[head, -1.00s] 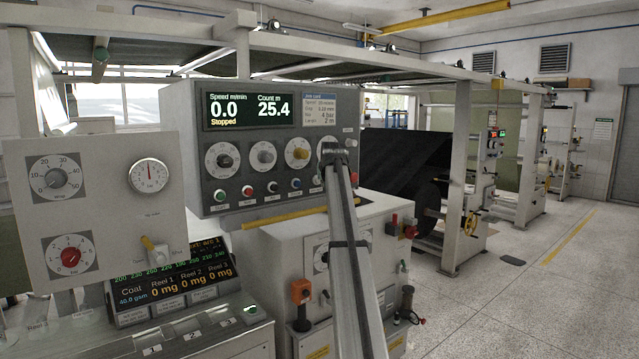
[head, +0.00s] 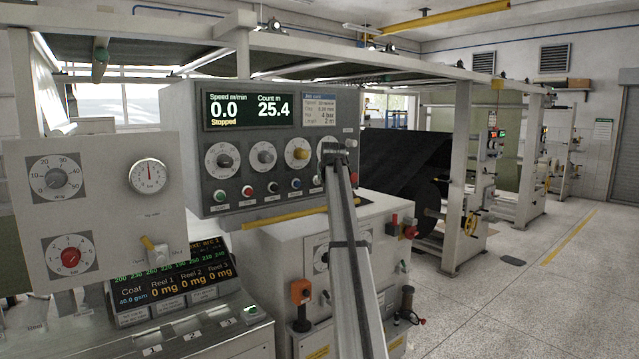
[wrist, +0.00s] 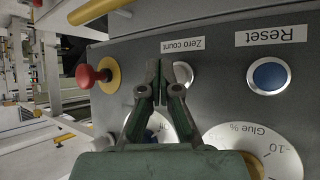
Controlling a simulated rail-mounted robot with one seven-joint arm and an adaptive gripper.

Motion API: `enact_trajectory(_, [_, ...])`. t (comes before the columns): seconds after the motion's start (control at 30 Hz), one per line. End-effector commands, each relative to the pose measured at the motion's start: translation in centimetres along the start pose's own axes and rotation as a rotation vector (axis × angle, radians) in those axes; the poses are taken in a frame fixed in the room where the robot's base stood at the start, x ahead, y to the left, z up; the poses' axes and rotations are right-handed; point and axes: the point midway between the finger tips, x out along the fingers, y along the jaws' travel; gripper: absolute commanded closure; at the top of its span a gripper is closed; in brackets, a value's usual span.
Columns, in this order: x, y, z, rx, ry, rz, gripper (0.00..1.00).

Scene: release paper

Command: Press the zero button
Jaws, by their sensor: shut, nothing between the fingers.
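The zero button (wrist: 184,73) is a pale round button beside the "Zero count" label (wrist: 184,45), which appears upside down in the wrist view. The finger on the right of my gripper (wrist: 160,68) covers part of the button. My gripper is shut and empty, with its tips in front of the panel just left of the button; I cannot tell whether they touch anything. In the head view, my gripper (head: 333,150) is at the right end of the control panel, its fingertips not clear. The count display (head: 274,109) reads 25.4.
A blue button (wrist: 269,76) by the "Reset" label lies to the right in the wrist view. A red knob on a yellow collar (wrist: 97,75) sticks out at the left. Dials (wrist: 255,145) are close below the tips. A yellow bar (head: 285,216) runs under the panel.

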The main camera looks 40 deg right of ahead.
Motion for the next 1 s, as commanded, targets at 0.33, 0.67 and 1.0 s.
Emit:
enact_trajectory(0.33, [0.32, -0.22, -0.23, 0.000, 0.000, 0.000, 1.00])
enact_trajectory(0.67, [0.61, -0.45, -0.43, 0.000, 0.000, 0.000, 1.00])
enact_trajectory(1.0, [0.69, -0.49, -0.49, 0.000, 0.000, 0.000, 1.00])
